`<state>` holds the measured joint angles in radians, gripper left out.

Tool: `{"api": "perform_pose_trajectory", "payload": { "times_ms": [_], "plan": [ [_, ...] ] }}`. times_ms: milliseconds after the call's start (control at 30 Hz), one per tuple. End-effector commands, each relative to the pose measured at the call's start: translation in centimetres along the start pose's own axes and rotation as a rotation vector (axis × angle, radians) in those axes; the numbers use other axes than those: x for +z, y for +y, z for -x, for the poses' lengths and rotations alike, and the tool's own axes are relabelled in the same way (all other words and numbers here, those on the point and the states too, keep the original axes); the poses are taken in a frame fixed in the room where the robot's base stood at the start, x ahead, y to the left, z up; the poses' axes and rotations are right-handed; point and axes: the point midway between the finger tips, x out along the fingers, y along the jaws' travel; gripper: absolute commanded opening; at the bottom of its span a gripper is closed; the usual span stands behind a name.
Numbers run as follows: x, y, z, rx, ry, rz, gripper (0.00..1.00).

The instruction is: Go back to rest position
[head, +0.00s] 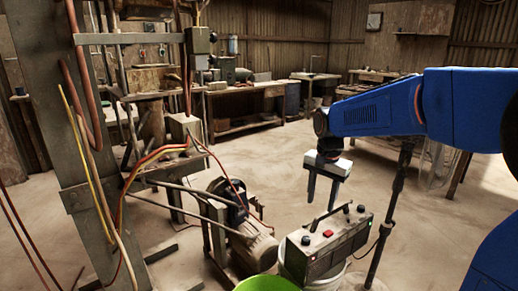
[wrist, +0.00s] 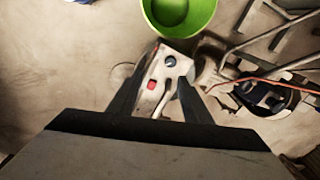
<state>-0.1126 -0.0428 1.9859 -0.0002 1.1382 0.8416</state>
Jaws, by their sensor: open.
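My gripper (head: 321,206) points down from the blue arm in the head view, with its two dark fingers apart and nothing seen between them. It is above the control box (head: 327,250), a grey box with a red button, dark knobs and a handle on top. In the wrist view, the control box (wrist: 158,88) shows between and beyond the open fingers (wrist: 176,62), with its red button and one dark knob visible. The gripper looks apart from the box. The wrist housing hides the lower part of the wrist view.
The control box stands over a white bucket (head: 294,268). A green bucket (head: 268,284) is beside it. A motor (head: 254,248) and a steel press frame (head: 75,150) with hoses stand left. A dark upright post (head: 390,215) is close right of the box. Open floor lies behind.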

Motion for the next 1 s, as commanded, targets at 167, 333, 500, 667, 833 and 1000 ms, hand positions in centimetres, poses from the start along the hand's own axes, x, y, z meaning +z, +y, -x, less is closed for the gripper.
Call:
{"api": "perform_pose_trajectory", "payload": {
  "times_ms": [167,333,500,667,833,1000],
  "plan": [
    [2.7,4.2,1.7,-0.039,0.042,0.109,0.45],
    [5.2,7.9,2.6,-0.069,0.086,0.216,0.45],
    [7.8,11.5,2.9,-0.093,0.133,0.323,0.45],
    [10.3,14.7,2.7,-0.110,0.182,0.423,0.45],
    [12.9,18.0,1.9,-0.120,0.235,0.529,0.45],
    [15.3,20.8,0.7,-0.125,0.289,0.628,0.45]
  ]
}}
